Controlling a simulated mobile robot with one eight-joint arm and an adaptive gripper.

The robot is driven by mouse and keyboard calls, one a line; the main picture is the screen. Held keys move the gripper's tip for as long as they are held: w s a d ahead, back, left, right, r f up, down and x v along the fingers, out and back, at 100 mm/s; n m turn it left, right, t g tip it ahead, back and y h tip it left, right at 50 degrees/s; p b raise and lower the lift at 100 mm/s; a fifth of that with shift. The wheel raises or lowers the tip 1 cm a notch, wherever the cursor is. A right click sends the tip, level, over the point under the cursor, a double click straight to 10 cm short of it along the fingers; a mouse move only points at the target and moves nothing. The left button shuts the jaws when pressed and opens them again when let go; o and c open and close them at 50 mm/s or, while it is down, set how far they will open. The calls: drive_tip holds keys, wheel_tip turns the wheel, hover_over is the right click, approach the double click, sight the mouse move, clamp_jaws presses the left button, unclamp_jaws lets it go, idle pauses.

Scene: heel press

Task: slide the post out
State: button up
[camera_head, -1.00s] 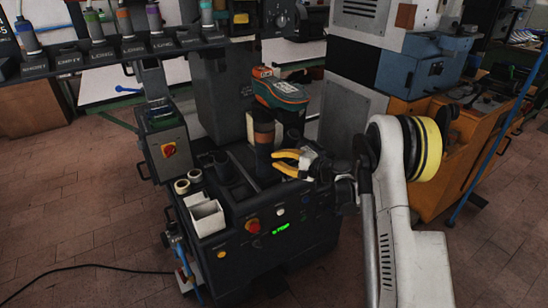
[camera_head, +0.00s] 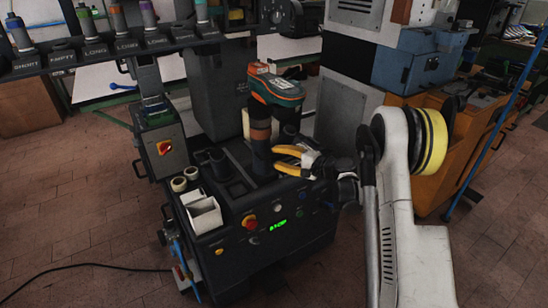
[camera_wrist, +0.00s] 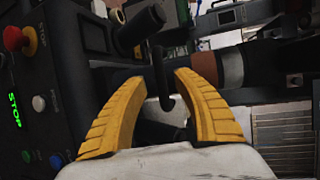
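The post (camera_head: 260,137) is a dark upright column with a brown band, standing on the black machine. A green and orange shoe (camera_head: 275,90) sits on its top. In the wrist view the post (camera_wrist: 232,68) lies sideways, with a pale and a reddish band, beyond the fingertips. My gripper (camera_head: 280,157) is just right of and in front of the post, with yellow fingers apart. In the wrist view my gripper (camera_wrist: 160,78) is open. A thin black hooked piece (camera_wrist: 162,80) shows between the fingers; I cannot tell whether they touch it.
The machine front has a red knob (camera_head: 250,222) and a green display (camera_head: 279,225). A white bin (camera_head: 204,214) and a grey control box (camera_head: 165,148) stand at its left. A labelled rack (camera_head: 120,48) with several bottles crosses the upper left. An orange and blue machine stands right.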

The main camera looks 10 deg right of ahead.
drive_tip(key=v, duration=1)
drive_tip(key=shift+r, duration=0.1)
drive_tip(key=s+a+r+n+g+h, duration=0.45)
drive_tip(key=s+a+r, duration=0.55)
drive_tip(key=s, duration=0.3)
drive_tip(key=s+n+h, duration=0.6)
drive_tip(key=s, duration=1.5)
drive_tip(key=shift+d+r, duration=0.25)
drive_tip(key=shift+d, duration=0.25)
